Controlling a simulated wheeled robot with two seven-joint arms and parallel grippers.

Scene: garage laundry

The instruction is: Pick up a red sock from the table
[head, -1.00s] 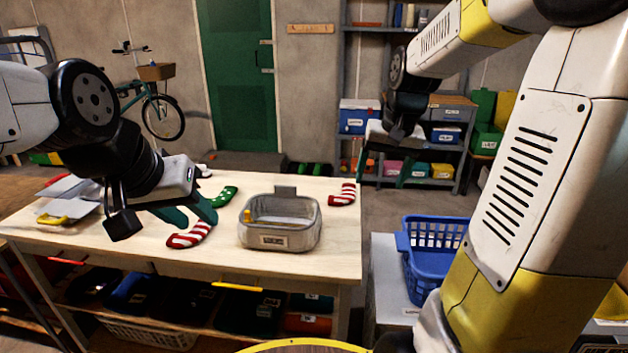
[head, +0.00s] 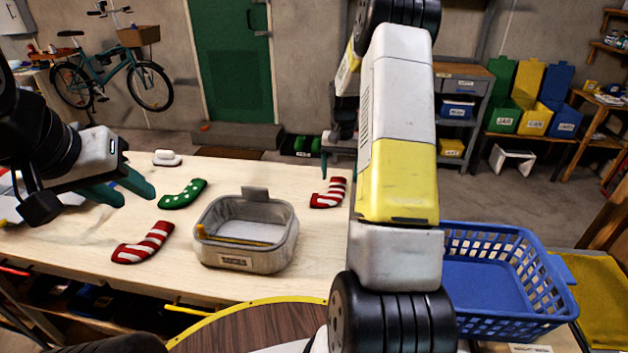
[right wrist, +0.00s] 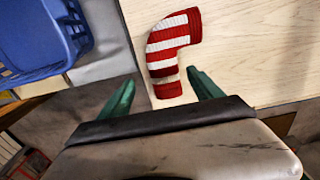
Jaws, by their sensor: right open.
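One red-and-white striped sock (head: 328,193) lies near the table's right edge in the head view; it also shows in the right wrist view (right wrist: 172,45). My right gripper (right wrist: 162,88) is open, with the sock's cuff end in view between its fingertips. It looks still above the sock and holds nothing. In the head view my right arm hides part of this gripper. A second red-and-white striped sock (head: 143,243) lies at the table's front left. My left gripper (head: 137,193) is open and empty over the table's left side, behind and left of that second sock.
A grey bin labelled SOCKS (head: 265,258) stands between the red socks. A green dotted sock (head: 183,194) and a white object (head: 167,158) lie further back on the table (head: 240,172). A blue laundry basket (head: 497,290) is right of the table.

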